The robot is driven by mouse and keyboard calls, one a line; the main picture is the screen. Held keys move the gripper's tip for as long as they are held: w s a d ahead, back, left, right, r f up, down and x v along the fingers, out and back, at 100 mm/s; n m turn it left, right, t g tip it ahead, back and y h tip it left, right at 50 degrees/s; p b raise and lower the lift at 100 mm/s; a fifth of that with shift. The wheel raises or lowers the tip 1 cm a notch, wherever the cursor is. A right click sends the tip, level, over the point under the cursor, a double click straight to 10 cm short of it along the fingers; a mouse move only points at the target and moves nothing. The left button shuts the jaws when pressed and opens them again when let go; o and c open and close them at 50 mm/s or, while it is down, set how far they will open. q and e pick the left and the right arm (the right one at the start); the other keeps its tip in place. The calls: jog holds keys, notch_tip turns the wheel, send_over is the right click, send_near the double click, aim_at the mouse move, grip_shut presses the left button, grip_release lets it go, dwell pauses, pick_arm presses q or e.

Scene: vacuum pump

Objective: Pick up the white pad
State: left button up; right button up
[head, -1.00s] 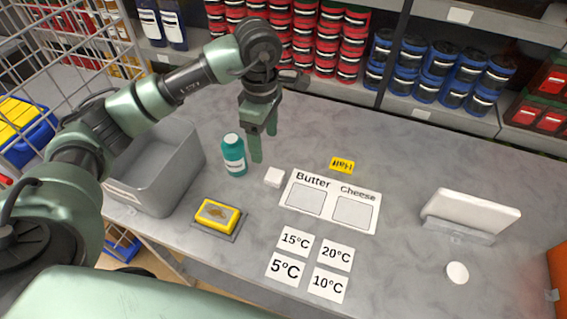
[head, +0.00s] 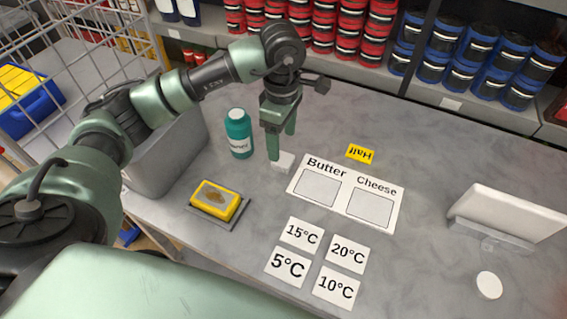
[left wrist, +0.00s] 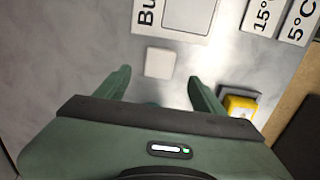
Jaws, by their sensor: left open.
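The white pad (head: 284,162) is a small white block lying on the grey table, just left of the Butter and Cheese card (head: 298,196). It also shows in the left wrist view (left wrist: 159,63). My left gripper (head: 281,147) points down close above and behind the pad. Its green fingers are apart with nothing between them. In the left wrist view the pad lies just beyond the gap between the fingertips (left wrist: 158,77). My right gripper does not show.
A teal bottle (head: 239,134) stands left of the gripper, near a grey bin (head: 160,165). A yellow sponge (head: 215,197) lies on a dark base in front. Temperature cards (head: 334,285), a white round disc (head: 489,285) and a white stand (head: 508,215) are to the right.

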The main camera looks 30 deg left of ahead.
pick_arm(q)
notch_tip(320, 180, down, 6)
jog(key=shift+d+r+p, duration=0.15)
jog(key=shift+r+p, duration=0.1)
jog(key=shift+p, duration=1)
jog(key=shift+f, duration=0.4)
jog(key=c, duration=1.4)
notch_tip(320, 180, up, 12)
jog(key=b, duration=0.3)
notch_tip(320, 180, up, 8)
send_over(283, 158)
jog(key=shift+d, duration=0.1)
